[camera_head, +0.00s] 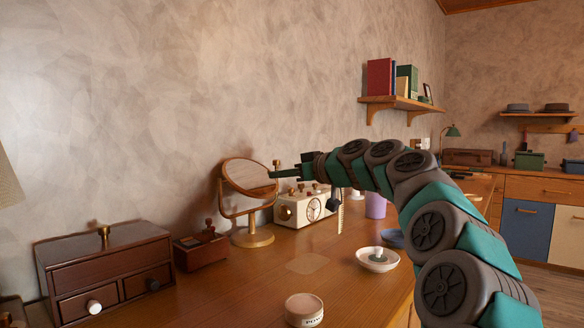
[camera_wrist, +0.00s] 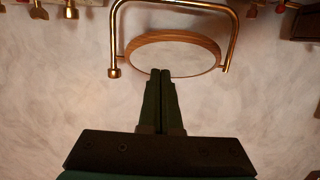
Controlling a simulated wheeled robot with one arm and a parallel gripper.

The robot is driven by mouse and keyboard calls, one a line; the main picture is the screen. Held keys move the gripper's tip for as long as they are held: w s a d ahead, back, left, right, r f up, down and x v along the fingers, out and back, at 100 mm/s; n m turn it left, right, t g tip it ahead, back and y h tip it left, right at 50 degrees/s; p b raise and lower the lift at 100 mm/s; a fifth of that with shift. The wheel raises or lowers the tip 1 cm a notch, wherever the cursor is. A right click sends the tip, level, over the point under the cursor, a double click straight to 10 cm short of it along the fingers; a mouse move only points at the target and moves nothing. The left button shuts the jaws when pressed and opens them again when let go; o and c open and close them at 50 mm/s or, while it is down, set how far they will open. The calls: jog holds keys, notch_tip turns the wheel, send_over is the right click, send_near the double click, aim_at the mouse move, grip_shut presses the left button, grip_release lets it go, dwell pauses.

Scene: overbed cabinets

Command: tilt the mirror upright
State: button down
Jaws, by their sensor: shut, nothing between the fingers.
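The round mirror (camera_head: 248,177) has a wooden rim and stands on a brass stand (camera_head: 252,238) on the wooden counter. Its disc is tilted back within the U-shaped frame, not upright. In the wrist view the mirror (camera_wrist: 172,58) appears as a flattened oval between the arms of the brass frame (camera_wrist: 233,35). My gripper (camera_head: 272,174) is shut and empty, reaching in from the right at the mirror's right edge. In the wrist view my fingertips (camera_wrist: 161,72) overlap the disc's near rim. I cannot tell whether they touch it.
A dark wooden drawer box (camera_head: 105,265) and a small reddish box (camera_head: 201,249) stand left of the mirror. A white dish (camera_head: 366,262) and a round tin (camera_head: 304,310) are nearer. The counter's middle is mostly clear.

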jog(key=shift+w+a+f, duration=0.25)
jog(key=shift+f, duration=0.25)
jog(key=shift+w+a+f, duration=0.2)
jog(key=shift+a+f, duration=0.05)
jog(key=shift+f, duration=0.2)
jog(key=shift+f, duration=0.1)
